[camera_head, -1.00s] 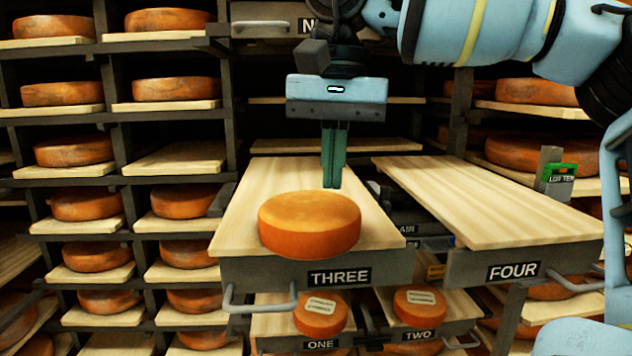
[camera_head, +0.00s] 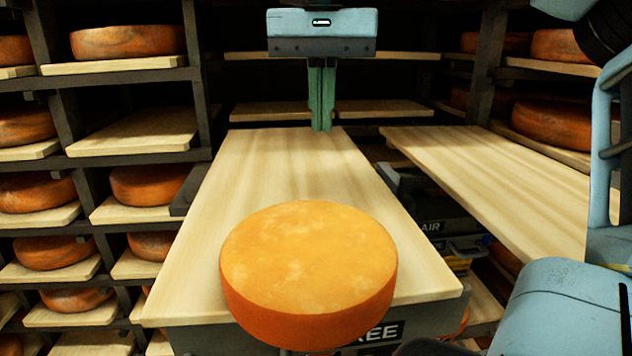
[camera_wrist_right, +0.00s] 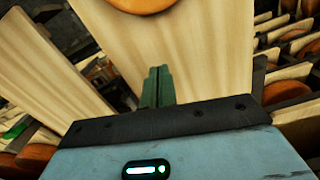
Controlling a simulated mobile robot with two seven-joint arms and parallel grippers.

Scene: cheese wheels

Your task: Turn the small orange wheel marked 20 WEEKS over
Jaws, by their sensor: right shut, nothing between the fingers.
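An orange cheese wheel (camera_head: 310,255) lies flat at the front end of the pale board (camera_head: 270,170) of drawer THREE in the head view. Its near side reaches out past the board's front edge. No writing shows on its top or visible side, so I cannot read 20 WEEKS. Its underside is hidden. My right gripper (camera_head: 321,128) points down behind the wheel, above the board's far part. Its green fingers are together, empty and apart from the wheel. The wrist view shows the closed fingers (camera_wrist_right: 158,75) and part of the wheel (camera_wrist_right: 140,4). My left gripper is out of view.
A bare board (camera_head: 490,180) stands to the right, across a gap. Racks at left hold several larger wheels, such as one on an upper shelf (camera_head: 128,41). The board behind the wheel is clear. My right arm fills the right edge.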

